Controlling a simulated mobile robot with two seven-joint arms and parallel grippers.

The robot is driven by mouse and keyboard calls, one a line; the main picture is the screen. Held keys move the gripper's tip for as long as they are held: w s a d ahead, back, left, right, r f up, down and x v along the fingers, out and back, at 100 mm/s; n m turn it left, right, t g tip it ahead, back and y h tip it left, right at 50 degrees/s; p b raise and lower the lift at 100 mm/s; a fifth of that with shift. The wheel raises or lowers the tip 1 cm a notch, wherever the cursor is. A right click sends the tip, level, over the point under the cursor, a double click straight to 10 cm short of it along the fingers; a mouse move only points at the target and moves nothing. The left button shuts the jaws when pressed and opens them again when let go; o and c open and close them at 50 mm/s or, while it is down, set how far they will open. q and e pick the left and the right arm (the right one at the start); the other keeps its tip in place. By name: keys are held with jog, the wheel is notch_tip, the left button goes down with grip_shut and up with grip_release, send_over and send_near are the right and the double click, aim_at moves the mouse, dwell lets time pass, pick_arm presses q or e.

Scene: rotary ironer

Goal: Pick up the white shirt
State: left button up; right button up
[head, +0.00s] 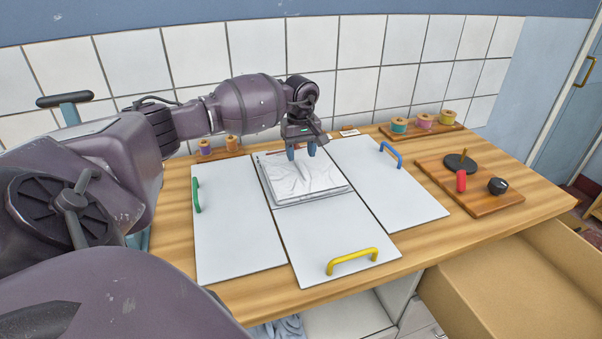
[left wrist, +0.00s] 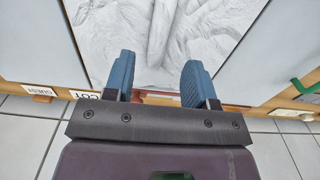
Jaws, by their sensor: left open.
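The white shirt (head: 305,181) lies as a folded, wrinkled stack on the middle white board (head: 334,235), toward the back of the wooden table. In the left wrist view the white cloth (left wrist: 150,40) lies ahead of my fingertips. My left gripper (head: 301,152) is over the back edge of the cloth, pointing down. Its two blue fingers (left wrist: 157,75) are apart with nothing between them. I cannot tell the exact height of the fingertips above the cloth. My right gripper is not in view.
The middle board has a yellow handle (head: 352,260); side boards have green (head: 196,195) and blue (head: 391,153) handles. Thread spools (head: 424,122) stand at the back right. A wooden tray (head: 487,201) holds a red item and a black knob. An open drawer (head: 510,275) juts out front right. A tiled wall is behind.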

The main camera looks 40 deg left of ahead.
aim_at(301, 165)
pick_arm(q)
jog(key=f, duration=0.4)
jog(key=shift+w+a+f, duration=0.1)
jog(key=shift+w+f, duration=0.1)
jog(key=shift+f, duration=0.15)
grip_shut()
